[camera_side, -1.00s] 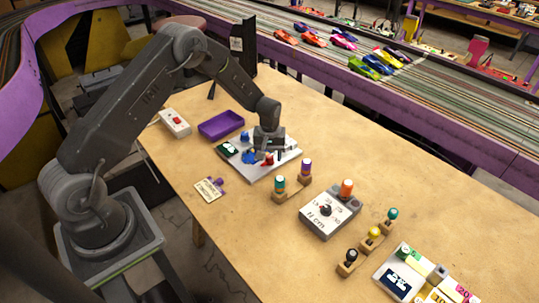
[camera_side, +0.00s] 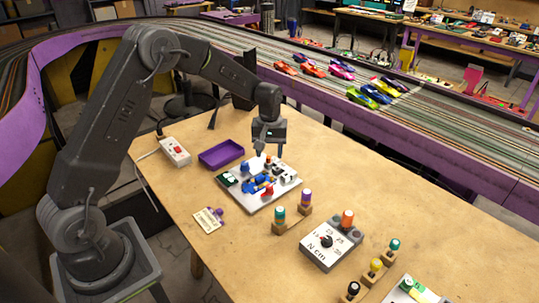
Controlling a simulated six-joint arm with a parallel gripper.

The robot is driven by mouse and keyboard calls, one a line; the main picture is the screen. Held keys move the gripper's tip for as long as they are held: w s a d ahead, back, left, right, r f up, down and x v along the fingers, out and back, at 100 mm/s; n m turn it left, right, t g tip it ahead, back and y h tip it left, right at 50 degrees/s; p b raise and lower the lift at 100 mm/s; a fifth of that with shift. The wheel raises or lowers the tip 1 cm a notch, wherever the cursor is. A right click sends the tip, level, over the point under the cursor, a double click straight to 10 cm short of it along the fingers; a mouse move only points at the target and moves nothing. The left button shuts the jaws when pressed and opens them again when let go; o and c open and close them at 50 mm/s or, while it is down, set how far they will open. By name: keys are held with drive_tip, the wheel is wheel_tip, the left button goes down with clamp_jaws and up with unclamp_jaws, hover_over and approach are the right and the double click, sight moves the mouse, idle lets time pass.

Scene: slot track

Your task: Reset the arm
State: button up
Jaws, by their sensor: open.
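My gripper (camera_side: 268,150) points down above the far part of a light grey board (camera_side: 274,197) on the wooden table. It is open, and no object shows between its fingers. The board carries several small blue, red, orange and green parts, with a blue part (camera_side: 262,183) near its middle. The gap between the fingertips and the board parts is small and hard to judge from this angle.
A purple tray (camera_side: 221,154) and a white box with a red button (camera_side: 175,152) lie left of the board. Coloured-top tools in wooden holders (camera_side: 305,208) and a grey dial box (camera_side: 331,242) stand in front. The slot track (camera_side: 400,115) with cars runs behind.

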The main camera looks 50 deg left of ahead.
drive_tip(key=s+d+r+m+t, duration=0.1)
drive_tip(key=s+d+r+m, duration=0.15)
drive_tip(key=s+r, duration=0.4)
drive_tip(key=s+d+r+m+t, duration=0.2)
drive_tip(key=s+d+r, duration=0.2)
drive_tip(key=r, duration=0.5)
drive_tip(key=s+d+r+m+t, duration=0.1)
drive_tip(key=s+d+r+m, duration=0.1)
drive_tip(key=s, duration=0.7)
drive_tip(key=s+d+r+m+t, duration=0.1)
drive_tip(key=s+d+r+m, duration=0.1)
drive_tip(key=s, duration=0.7)
drive_tip(key=shift+s+d+m+t, duration=0.3)
drive_tip(key=shift+s+m, duration=0.05)
